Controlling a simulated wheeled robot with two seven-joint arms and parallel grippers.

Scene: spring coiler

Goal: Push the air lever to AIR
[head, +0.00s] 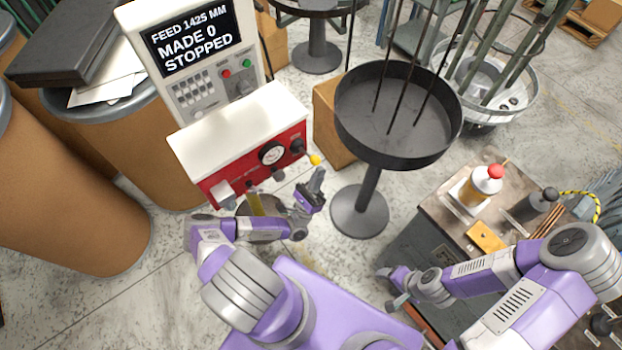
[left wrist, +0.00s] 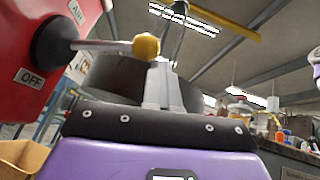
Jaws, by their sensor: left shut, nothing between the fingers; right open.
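The air lever has a yellow knob (head: 315,160) on a rod from a dark boss at the right end of the red machine front. In the left wrist view the knob (left wrist: 146,46) and grey rod stick out sideways from the red panel. An AIR label (left wrist: 76,12) sits above the boss and an OFF label (left wrist: 30,77) below it. My left gripper (head: 319,174) is shut and empty, its fingertips (left wrist: 161,72) just below the knob; I cannot tell whether they touch. My right gripper (head: 390,287) is open, low beside the workbench, away from the lever.
The machine (head: 240,135) has a display (head: 195,40) reading MADE 0, STOPPED. A round black tray on a pedestal (head: 448,146) stands right of the lever. Large brown drums (head: 60,200) stand at the left.

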